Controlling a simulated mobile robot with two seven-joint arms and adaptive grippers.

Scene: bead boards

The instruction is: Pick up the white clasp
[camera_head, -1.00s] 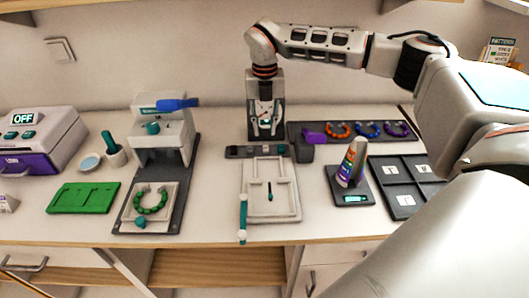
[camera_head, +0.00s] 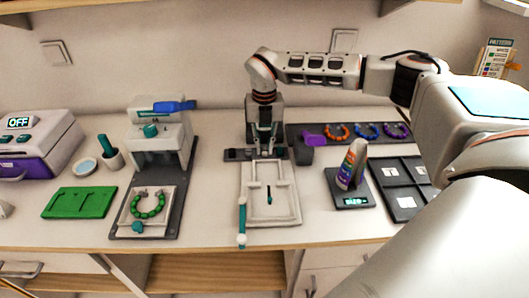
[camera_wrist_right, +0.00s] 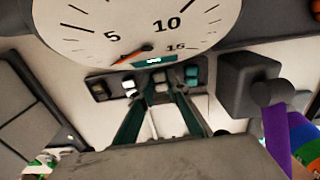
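A dark clasp tray (camera_head: 234,155) lies at the back middle of the table, and shows in the right wrist view (camera_wrist_right: 112,91) with small white, grey and teal pieces in a row. The white clasp (camera_wrist_right: 130,86) appears to be the bright piece left of centre there. In the head view it is too small to make out. My right gripper (camera_head: 266,154) points down at the tray. In the wrist view its two teal fingers (camera_wrist_right: 160,97) are apart, with no clasp seen held between them. I cannot tell whether the fingertips touch the tray. My left gripper is out of view.
A round gauge (camera_wrist_right: 140,30) stands close behind the tray. A dark block with a purple part (camera_head: 313,141) is right of the gripper. A bottle (camera_head: 350,168) stands on a scale; a green-bead bracelet (camera_head: 147,204) lies left.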

